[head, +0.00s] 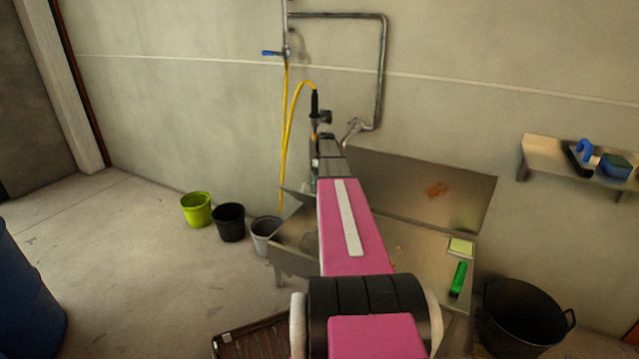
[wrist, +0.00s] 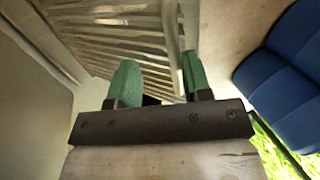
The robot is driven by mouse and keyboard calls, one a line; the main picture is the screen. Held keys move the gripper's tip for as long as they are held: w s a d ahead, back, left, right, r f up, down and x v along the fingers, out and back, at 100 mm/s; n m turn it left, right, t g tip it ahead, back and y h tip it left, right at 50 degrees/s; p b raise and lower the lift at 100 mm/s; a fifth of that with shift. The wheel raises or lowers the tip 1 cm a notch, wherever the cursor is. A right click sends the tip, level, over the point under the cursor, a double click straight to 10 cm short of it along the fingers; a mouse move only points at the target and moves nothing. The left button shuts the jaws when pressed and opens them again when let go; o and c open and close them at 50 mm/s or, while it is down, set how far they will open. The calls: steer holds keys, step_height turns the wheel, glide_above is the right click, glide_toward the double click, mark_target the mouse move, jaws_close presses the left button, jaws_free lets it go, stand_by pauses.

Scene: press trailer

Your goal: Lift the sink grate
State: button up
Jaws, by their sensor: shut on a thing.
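The sink grate (wrist: 125,38) is a pale, slatted metal frame that fills the upper middle of the wrist view. My gripper (wrist: 160,80) has green fingertips. One fingertip is on each side of the grate's edge, and the gripper is shut on it. In the head view the steel sink (head: 300,247) stands against the wall. My pink arm reaches across it and hides its middle. My gripper and the grate cannot be made out clearly in the head view, so the grate's height over the sink cannot be told.
A green brush (head: 458,280) and a yellow sponge (head: 460,246) lie on the sink's right side. A black tub (head: 522,318) stands at right. Green (head: 196,209), black (head: 230,222) and grey (head: 265,236) buckets stand at left. A yellow hose (head: 286,135) hangs behind.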

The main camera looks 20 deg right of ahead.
steer(key=v, duration=1)
steer(key=shift+r, duration=0.1)
steer(key=s+a+f+m+t+h, duration=0.1)
steer(key=s+a+f+m, duration=0.3)
steer(key=s+a, duration=0.65)
steer(key=s+a+f+m+t+h, duration=0.1)
steer(key=s+a+f, duration=0.5)
steer(key=s+a, duration=0.5)
steer(key=s+a+f+m+h, duration=0.1)
steer(key=s+a+f+m, duration=0.3)
steer(key=s+a, duration=0.7)
steer(key=w+d+f+n+g+y, duration=0.1)
steer(key=w+d+f+n, duration=0.35)
steer(key=w+d, duration=0.55)
steer(key=w+d+f+n+y, duration=0.1)
steer(key=w+d+f+n, duration=0.35)
steer(key=w+d, duration=0.6)
steer(key=x, duration=0.3)
steer(key=w+a+x, duration=0.1)
steer(key=x, duration=0.5)
steer(key=shift+w+a+f, duration=0.3)
steer(key=shift+a+f, duration=0.05)
